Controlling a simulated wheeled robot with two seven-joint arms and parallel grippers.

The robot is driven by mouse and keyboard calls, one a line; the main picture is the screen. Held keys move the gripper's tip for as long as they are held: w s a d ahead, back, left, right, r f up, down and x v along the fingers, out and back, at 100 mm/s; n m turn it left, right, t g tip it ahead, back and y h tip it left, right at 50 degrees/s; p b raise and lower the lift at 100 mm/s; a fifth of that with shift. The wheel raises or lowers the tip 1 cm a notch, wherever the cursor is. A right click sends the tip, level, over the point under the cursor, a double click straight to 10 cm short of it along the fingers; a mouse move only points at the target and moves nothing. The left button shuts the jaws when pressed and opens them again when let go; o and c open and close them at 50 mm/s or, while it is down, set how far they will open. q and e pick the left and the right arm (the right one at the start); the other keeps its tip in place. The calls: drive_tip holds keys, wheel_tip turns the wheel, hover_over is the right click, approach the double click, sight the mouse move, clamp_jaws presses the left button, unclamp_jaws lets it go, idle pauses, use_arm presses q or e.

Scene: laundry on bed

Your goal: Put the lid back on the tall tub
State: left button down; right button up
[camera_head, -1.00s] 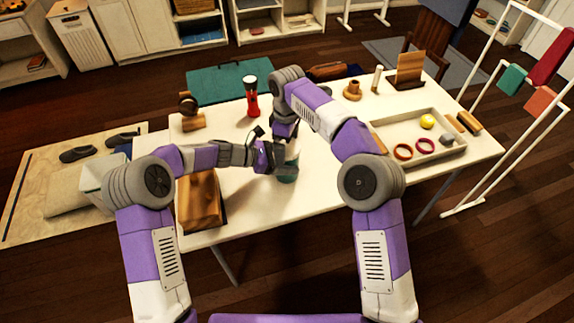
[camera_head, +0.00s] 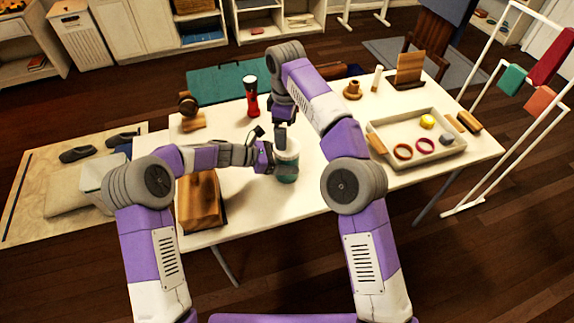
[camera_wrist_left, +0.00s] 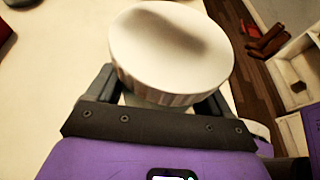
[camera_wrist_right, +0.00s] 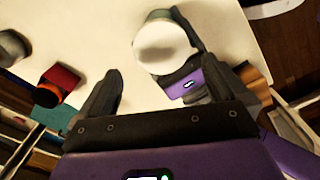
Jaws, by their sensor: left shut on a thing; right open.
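The tall tub (camera_head: 287,174), pale with a teal-green lower part, stands upright on the white table. A white lid (camera_head: 288,148) is on its top; it shows as a ribbed white disc in the left wrist view (camera_wrist_left: 170,48) and from above in the right wrist view (camera_wrist_right: 164,46). I cannot tell whether it is fully seated. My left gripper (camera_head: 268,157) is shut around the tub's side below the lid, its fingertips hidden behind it. My right gripper (camera_head: 281,137) is open and empty, just above and behind the lid.
A red flashlight (camera_head: 251,98) stands behind the tub. A brown wooden block (camera_head: 199,200) lies at the table's front left. A shallow tray (camera_head: 394,131) with rings and small items is at right. The table front right of the tub is clear.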

sight(287, 163)
drive_tip(key=shift+s+r+n, duration=0.1)
drive_tip(key=shift+r+n, duration=0.95)
drive_tip(key=shift+n, duration=0.05)
drive_tip(key=shift+d+f, duration=0.1)
drive_tip(key=shift+f, duration=3.95)
drive_tip(key=c, duration=1)
drive_tip(key=m, duration=0.3)
